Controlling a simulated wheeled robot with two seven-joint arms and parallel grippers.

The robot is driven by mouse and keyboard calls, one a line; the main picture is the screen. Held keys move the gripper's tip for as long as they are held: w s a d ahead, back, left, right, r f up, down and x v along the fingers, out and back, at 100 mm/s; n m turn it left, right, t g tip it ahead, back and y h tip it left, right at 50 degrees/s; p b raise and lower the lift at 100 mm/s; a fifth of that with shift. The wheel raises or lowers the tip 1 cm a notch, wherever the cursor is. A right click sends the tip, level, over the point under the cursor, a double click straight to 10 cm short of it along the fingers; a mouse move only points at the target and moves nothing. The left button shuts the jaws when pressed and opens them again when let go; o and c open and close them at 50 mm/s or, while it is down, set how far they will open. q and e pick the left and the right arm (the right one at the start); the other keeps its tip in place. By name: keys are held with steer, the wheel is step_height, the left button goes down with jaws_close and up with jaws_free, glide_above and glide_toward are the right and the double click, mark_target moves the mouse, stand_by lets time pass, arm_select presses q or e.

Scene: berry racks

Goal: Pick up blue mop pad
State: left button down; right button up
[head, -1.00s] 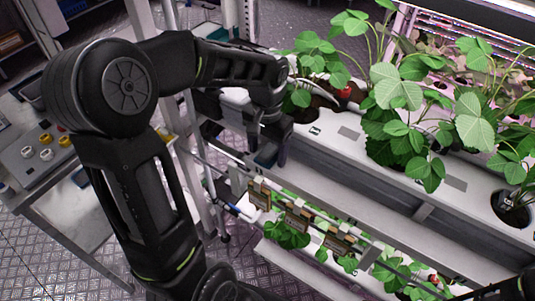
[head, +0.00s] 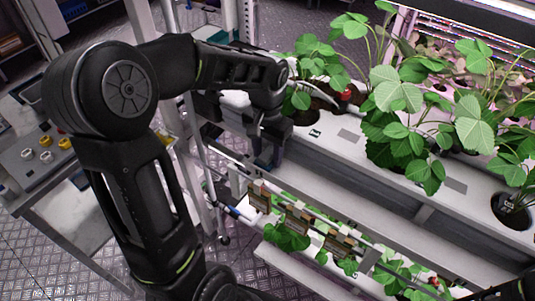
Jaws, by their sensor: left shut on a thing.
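My left gripper (head: 264,156) points down at the left end of the upper white planter rack, by its front rail. Its fingers are close together, shut on a small dark bluish thing that I take to be the blue mop pad. The pad is mostly hidden between the fingers, so its shape and what it rests on cannot be made out. My right gripper is not clearly seen; only dark arm parts show at the lower right edge.
Strawberry plants (head: 398,95) grow from the white planter (head: 340,138), close to my left wrist. Brown clips (head: 300,215) line a rail below. A grey cart (head: 85,218) with a knob panel (head: 45,152) stands at left. Patterned metal floor shows between.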

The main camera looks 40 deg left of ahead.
mark_target(262, 152)
arm_select(q)
steer(key=shift+r, duration=0.1)
steer(key=shift+r, duration=0.95)
steer(key=shift+s+a+r+b, duration=0.3)
steer(key=shift+a+r+b, duration=0.25)
steer(key=shift+r+b, duration=0.1)
steer(key=s+a+b, duration=0.1)
steer(key=s+a, duration=0.3)
steer(key=a, duration=0.3)
steer(key=s+a+b, duration=0.1)
steer(key=s+a, duration=0.3)
steer(key=a, duration=0.3)
steer(key=shift+s+a+b, duration=0.2)
steer(key=shift+s+b, duration=0.1)
